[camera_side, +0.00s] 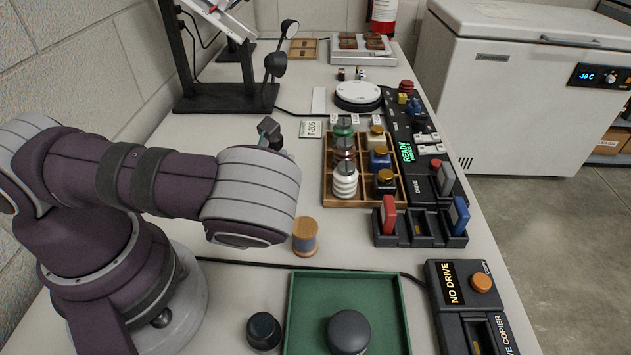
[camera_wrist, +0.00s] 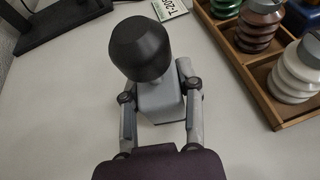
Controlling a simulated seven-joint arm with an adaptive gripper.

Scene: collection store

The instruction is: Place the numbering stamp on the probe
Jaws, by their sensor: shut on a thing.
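In the wrist view a grey block-shaped body (camera_wrist: 160,103) with a large black knob (camera_wrist: 140,46) stands between the fingers; I take it to be the numbering stamp. My gripper (camera_wrist: 157,92) is shut on its grey body, one finger on each side. I cannot tell whether its base touches the table. In the side view my arm hides most of the gripper; a small grey and black piece (camera_side: 268,129) shows beyond the arm, left of the T-205 card (camera_side: 311,129). I cannot tell for sure which thing is the probe.
A wooden rack (camera_side: 328,197) of bottles and ribbed insulator-like pieces stands to the right. A green tray (camera_side: 292,310) holds a dark round knob (camera_side: 348,329); another dark knob (camera_side: 264,329) stands beside it. A wooden spool (camera_side: 305,236) and a black stand (camera_side: 187,103) are nearby.

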